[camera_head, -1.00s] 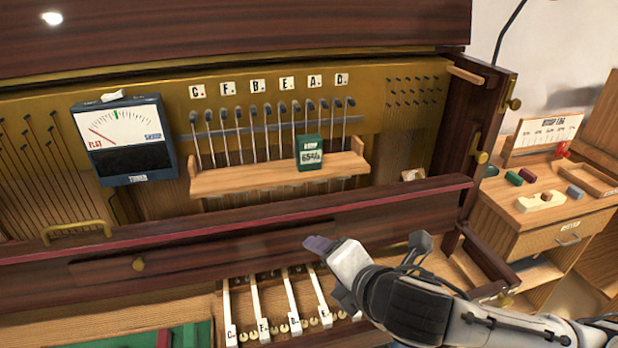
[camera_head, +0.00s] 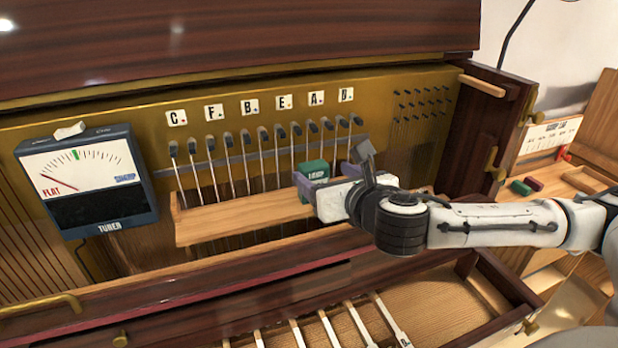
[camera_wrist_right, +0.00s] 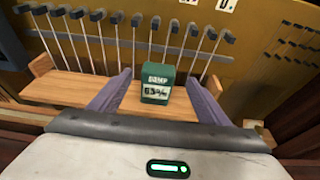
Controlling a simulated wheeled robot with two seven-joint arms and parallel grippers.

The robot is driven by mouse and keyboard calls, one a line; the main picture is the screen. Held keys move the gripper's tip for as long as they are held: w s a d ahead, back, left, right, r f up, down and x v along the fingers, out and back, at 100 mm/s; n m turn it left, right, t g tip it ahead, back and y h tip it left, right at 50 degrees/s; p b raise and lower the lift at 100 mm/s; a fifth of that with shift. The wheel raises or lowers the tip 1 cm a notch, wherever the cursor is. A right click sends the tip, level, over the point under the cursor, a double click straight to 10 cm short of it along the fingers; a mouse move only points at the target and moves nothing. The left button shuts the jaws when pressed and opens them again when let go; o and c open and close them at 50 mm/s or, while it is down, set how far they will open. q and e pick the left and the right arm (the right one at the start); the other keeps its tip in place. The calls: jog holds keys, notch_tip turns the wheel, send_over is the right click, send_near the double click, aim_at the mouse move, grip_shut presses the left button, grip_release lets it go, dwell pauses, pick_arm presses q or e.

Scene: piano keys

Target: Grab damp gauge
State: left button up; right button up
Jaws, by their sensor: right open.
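The damp gauge (camera_wrist_right: 157,83) is a small dark green block with a white number panel, standing upright on the wooden shelf (camera_wrist_right: 75,88) inside the piano. In the head view the gauge (camera_head: 314,172) is partly hidden behind my right gripper (camera_head: 322,188). In the right wrist view my right gripper (camera_wrist_right: 156,92) is open, with one purple finger on each side of the gauge. The gauge stands between the fingertips, with gaps visible on both sides. My left gripper is not in view.
A tuner meter (camera_head: 88,180) hangs left of the shelf. A row of hammers (camera_head: 262,134) stands behind the gauge, below letter tiles. A dark red wooden rail (camera_head: 190,290) runs in front of the shelf. A side desk (camera_head: 590,182) stands at the right.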

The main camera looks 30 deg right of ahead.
aim_at(317, 169)
jog(key=x, duration=0.6)
jog(key=shift+w+f+p, duration=0.15)
jog(key=shift+w+p, duration=0.15)
jog(key=c, duration=1.1)
jog(key=shift+c, duration=0.6)
